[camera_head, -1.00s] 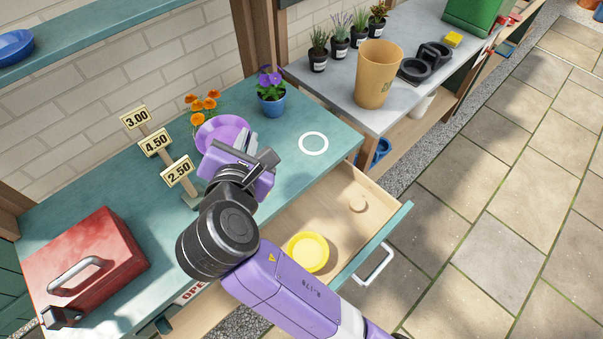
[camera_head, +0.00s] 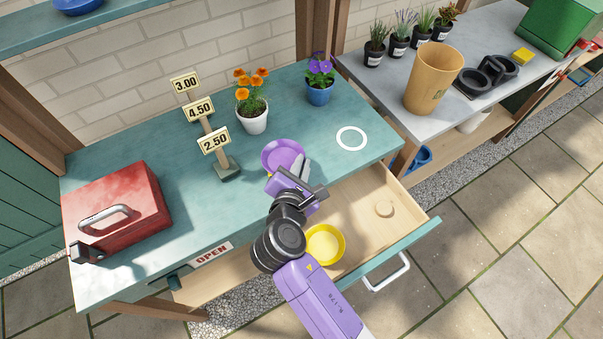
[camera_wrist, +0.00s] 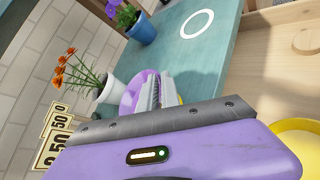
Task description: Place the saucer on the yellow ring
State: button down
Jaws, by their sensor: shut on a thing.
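My gripper (camera_head: 300,172) is shut on the edge of a purple saucer (camera_head: 278,153), near the counter's front edge. The saucer also shows behind my fingers in the wrist view (camera_wrist: 132,90). It looks roughly level and low over the counter; I cannot tell whether it touches. A small yellow bit, likely the yellow ring (camera_head: 268,174), shows at the saucer's lower left; the rest is hidden by the saucer and my gripper. A yellow saucer (camera_head: 325,243) lies in the open drawer.
A white ring (camera_head: 351,138) marks bare counter (camera_head: 330,115) to the right. Behind stand an orange-flowered plant in a white pot (camera_head: 252,120), a violet plant in a blue pot (camera_head: 320,93) and a price sign (camera_head: 214,140). A red box (camera_head: 118,215) is left. The drawer (camera_head: 372,215) juts out.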

jog(key=shift+f, duration=2.3)
jog(key=c, duration=1.8)
grip_release()
jog(key=shift+f, duration=0.1)
jog(key=shift+c, duration=0.2)
jog(key=v, duration=1.2)
jog(key=shift+b, duration=0.45)
